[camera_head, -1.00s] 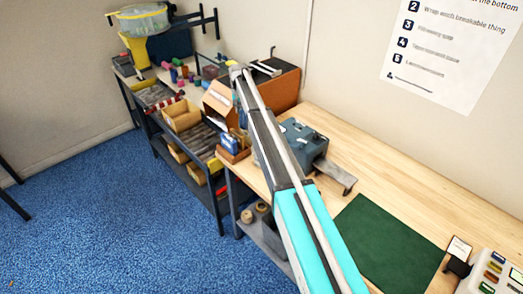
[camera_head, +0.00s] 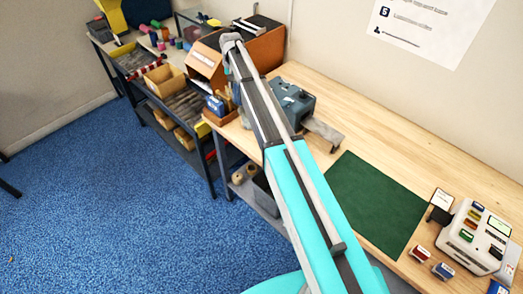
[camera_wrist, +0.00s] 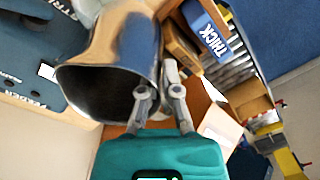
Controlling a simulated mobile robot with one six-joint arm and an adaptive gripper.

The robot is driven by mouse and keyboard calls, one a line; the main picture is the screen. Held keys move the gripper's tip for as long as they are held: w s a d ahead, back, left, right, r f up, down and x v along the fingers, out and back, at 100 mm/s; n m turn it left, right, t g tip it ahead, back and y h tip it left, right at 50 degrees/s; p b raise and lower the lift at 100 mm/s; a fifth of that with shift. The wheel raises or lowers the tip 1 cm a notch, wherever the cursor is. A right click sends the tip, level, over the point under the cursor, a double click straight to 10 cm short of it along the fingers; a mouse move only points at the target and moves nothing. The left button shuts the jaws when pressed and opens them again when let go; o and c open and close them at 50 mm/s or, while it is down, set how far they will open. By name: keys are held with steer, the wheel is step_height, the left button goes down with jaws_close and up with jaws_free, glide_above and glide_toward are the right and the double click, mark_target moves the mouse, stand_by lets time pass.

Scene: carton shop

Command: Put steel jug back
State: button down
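The steel jug (camera_wrist: 125,40) fills the upper left of the wrist view, shiny and tilted, its dark open mouth towards the camera. My gripper (camera_wrist: 159,88) has its two fingers at the jug's right edge, one over the mouth and one along the outside. It looks shut on the jug's wall, though the fingertips are partly hidden. In the head view my arm reaches over the bench's left end and hides most of the gripper and jug.
A wooden bench (camera_head: 400,135) carries a blue-grey machine (camera_head: 292,103), a green mat (camera_head: 375,205) and a white device (camera_head: 474,236). An orange-brown box (camera_head: 265,50) stands at the back. A blue THICK box (camera_wrist: 207,28) is close right of the jug. A dark rack (camera_head: 175,100) stands left.

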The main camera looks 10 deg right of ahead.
steer(key=s+d, duration=0.3)
steer(key=s, duration=1.4)
steer(key=s+d+n, duration=0.1)
steer(key=s+d, duration=0.2)
steer(key=s, duration=1.4)
steer(key=shift+s+n, duration=0.2)
steer(key=shift+n, duration=0.1)
steer(key=w+f+b, duration=0.9)
steer(key=w, duration=0.4)
steer(key=shift+a, duration=0.45)
steer(key=shift+w+f, duration=0.15)
steer(key=shift+w+f+b, duration=0.2)
steer(key=shift+f+b, duration=0.8)
steer(key=shift+b, duration=0.05)
steer(key=shift+w+f+b, duration=0.15)
steer(key=shift+f+b, duration=0.8)
steer(key=shift+b, duration=0.05)
